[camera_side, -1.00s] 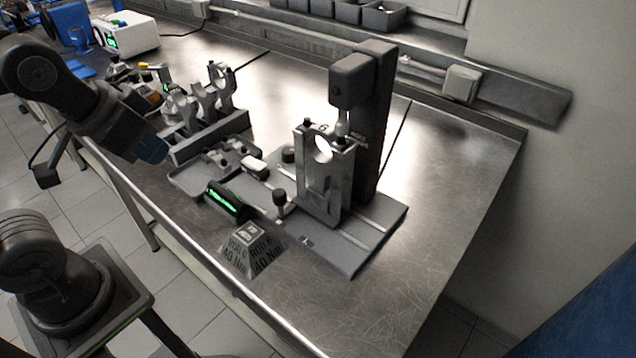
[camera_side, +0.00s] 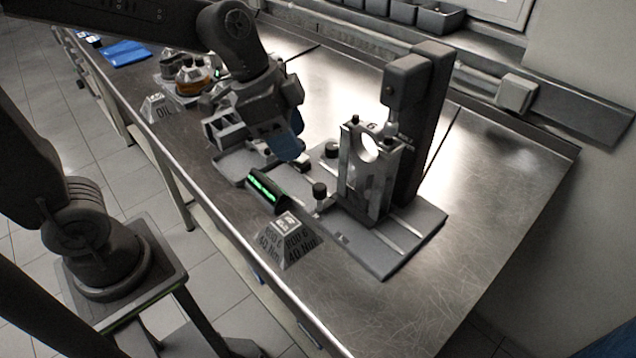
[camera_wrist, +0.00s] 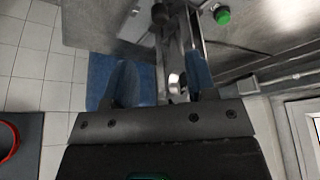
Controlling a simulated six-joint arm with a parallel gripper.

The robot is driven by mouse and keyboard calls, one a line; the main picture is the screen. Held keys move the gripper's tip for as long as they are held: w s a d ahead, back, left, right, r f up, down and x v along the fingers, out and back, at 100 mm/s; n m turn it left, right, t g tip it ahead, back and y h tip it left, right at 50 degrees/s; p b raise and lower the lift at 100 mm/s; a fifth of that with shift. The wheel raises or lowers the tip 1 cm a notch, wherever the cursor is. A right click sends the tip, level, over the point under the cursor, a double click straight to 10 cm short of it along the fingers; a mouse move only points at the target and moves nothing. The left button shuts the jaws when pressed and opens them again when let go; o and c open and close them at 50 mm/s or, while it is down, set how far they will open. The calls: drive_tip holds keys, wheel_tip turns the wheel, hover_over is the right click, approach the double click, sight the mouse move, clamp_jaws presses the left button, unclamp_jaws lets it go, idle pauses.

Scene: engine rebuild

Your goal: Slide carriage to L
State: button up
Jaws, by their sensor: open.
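The carriage looks to be the metal upright with a ring-shaped top (camera_side: 368,172), standing on a grey base with rails (camera_side: 408,238). A dark column with a press head (camera_side: 408,85) rises behind it. A black knob (camera_side: 319,190) stands at the left end of the base. I cannot make out an L mark. My gripper (camera_side: 287,146) is up and left of the carriage, apart from it, over the tray area. In the wrist view my blue fingers (camera_wrist: 160,78) are apart, with a bright rail (camera_wrist: 188,45) and a small round metal part (camera_wrist: 177,80) showing between them.
A grey tray (camera_side: 232,168) lies below my gripper. The right side of the bench is clear.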

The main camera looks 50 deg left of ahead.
sight(318, 186)
drive_tip(key=x, duration=1.1)
drive_tip(key=shift+f, duration=0.2)
clamp_jaws()
